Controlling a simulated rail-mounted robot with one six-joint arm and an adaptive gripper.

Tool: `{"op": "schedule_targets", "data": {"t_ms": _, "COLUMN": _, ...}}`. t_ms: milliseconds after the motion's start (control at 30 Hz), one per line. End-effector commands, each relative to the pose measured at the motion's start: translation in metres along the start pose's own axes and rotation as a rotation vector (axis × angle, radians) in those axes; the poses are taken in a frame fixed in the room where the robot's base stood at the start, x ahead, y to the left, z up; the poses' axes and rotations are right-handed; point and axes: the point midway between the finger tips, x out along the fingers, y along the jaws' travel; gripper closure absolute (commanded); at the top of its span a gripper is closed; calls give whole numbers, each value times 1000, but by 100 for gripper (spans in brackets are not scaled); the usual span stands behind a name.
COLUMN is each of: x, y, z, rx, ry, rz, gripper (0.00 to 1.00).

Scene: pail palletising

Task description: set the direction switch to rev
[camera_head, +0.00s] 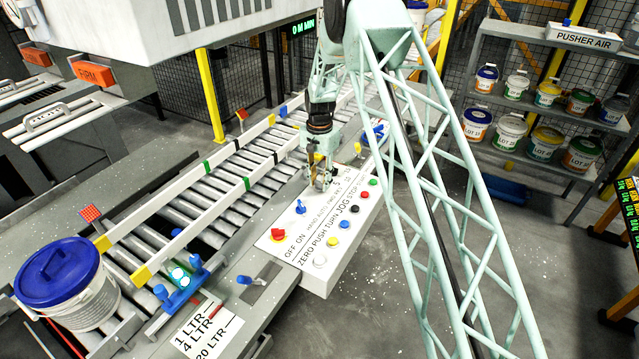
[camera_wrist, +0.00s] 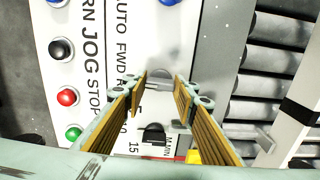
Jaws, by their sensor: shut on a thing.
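The white control panel (camera_head: 303,243) carries a row of printed switch labels, including AUTO and FWD. My gripper (camera_head: 319,186) is down at the panel, beyond the blue knob (camera_head: 300,206). In the wrist view my gripper's two fingers (camera_wrist: 160,82) stand on either side of a small grey switch (camera_wrist: 158,76) beside the FWD lettering, and are shut on it. The switch is partly hidden and its pointing direction is unclear. The rest of its label, after FWD R, is covered by a finger. A black knob (camera_wrist: 153,134) sits near the number 15.
Black (camera_wrist: 62,50), red (camera_wrist: 67,97) and green (camera_wrist: 73,133) buttons line the panel beside the switches. The roller conveyor (camera_head: 203,190) runs alongside. A blue-lidded pail (camera_head: 62,285) stands at lower left.

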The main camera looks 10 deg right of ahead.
Motion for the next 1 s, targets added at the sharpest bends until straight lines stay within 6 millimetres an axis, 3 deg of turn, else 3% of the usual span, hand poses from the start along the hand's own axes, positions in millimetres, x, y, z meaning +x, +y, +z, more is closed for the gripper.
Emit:
{"op": "schedule_targets", "data": {"t_ms": 600, "x": 0, "y": 0, "z": 0, "rx": -476, "ry": 0, "rz": 0, "gripper": 85}}
{"op": "schedule_targets", "data": {"t_ms": 1000, "x": 0, "y": 0, "z": 0, "rx": -647, "ry": 0, "rz": 0, "gripper": 85}}
